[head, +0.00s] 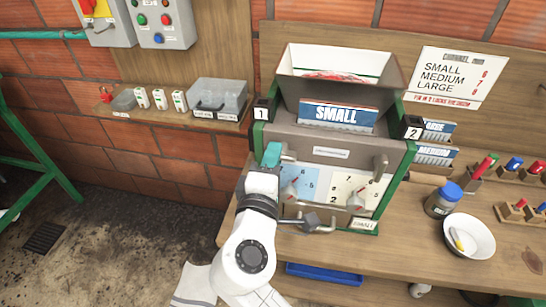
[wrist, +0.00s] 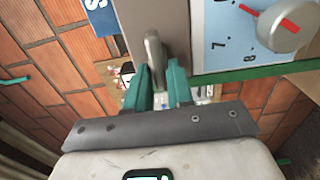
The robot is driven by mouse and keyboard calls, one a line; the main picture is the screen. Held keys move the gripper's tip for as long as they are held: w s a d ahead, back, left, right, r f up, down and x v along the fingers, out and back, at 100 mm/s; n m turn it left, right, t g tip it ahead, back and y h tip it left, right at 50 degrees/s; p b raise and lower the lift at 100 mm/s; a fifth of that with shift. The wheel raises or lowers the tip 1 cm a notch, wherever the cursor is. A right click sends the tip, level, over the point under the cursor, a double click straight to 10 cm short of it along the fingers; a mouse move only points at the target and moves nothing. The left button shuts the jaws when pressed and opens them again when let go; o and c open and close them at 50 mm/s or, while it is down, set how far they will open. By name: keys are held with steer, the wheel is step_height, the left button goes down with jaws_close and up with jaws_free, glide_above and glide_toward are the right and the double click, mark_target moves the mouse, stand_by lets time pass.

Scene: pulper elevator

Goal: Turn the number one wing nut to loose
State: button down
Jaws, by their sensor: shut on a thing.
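The machine (head: 330,138) carries a "SMALL" plate and stands on the wooden bench. The number one wing nut (wrist: 154,52) is a grey metal wing on its left side, below the "1" tag (head: 262,108). My gripper (head: 272,155) has teal fingers and reaches up to it from below. In the wrist view my gripper (wrist: 158,84) has a finger on each side of the wing's lower part and is shut on it. The wing stands close to upright there. In the head view the fingers mostly hide this nut. A similar wing nut (head: 380,166) sits under the "2" tag (head: 413,127).
Two dials with red pointers, the left one (head: 290,194) and the right one (head: 355,200), sit close right of my gripper. A crank-like handle (head: 312,222) juts out below them.

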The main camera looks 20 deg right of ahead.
steer(key=c, duration=1)
jaws_free()
steer(key=shift+a, duration=0.1)
steer(key=b+v, duration=0.2)
steer(key=v, duration=0.8)
steer(key=shift+s+a+b, duration=0.2)
steer(key=shift+s+b, duration=0.1)
steer(key=shift+b, duration=0.1)
